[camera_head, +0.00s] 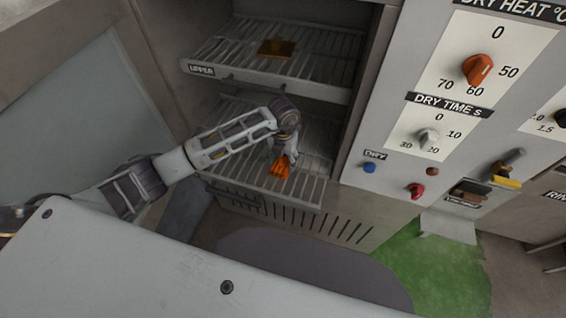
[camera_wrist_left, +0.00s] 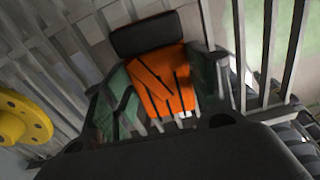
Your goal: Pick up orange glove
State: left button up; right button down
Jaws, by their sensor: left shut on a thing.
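The orange glove (camera_head: 279,167) is at the lower wire rack (camera_head: 310,187) of the open cabinet. My left gripper (camera_head: 285,157) reaches into the cabinet from the left, with its fingers down at the glove. In the left wrist view the glove (camera_wrist_left: 165,80) lies between the two green-padded fingers of my left gripper (camera_wrist_left: 165,95), which is shut on it. Rack bars show behind and around the glove. I cannot tell whether the glove still touches the rack. My right gripper is not in view.
An upper rack (camera_head: 325,72) labelled UPPER sits above my left arm and carries a flat brown-orange thing (camera_head: 276,48). A control panel with an orange knob (camera_head: 477,69) stands to the right. A yellow round part (camera_wrist_left: 22,120) shows at the left of the wrist view.

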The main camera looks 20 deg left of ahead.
aim_at(283, 162)
pick_arm(q)
jog(key=shift+r, duration=0.15)
notch_tip(283, 162, up, 10)
jog(key=b, duration=0.1)
dwell(0.6)
dwell(0.5)
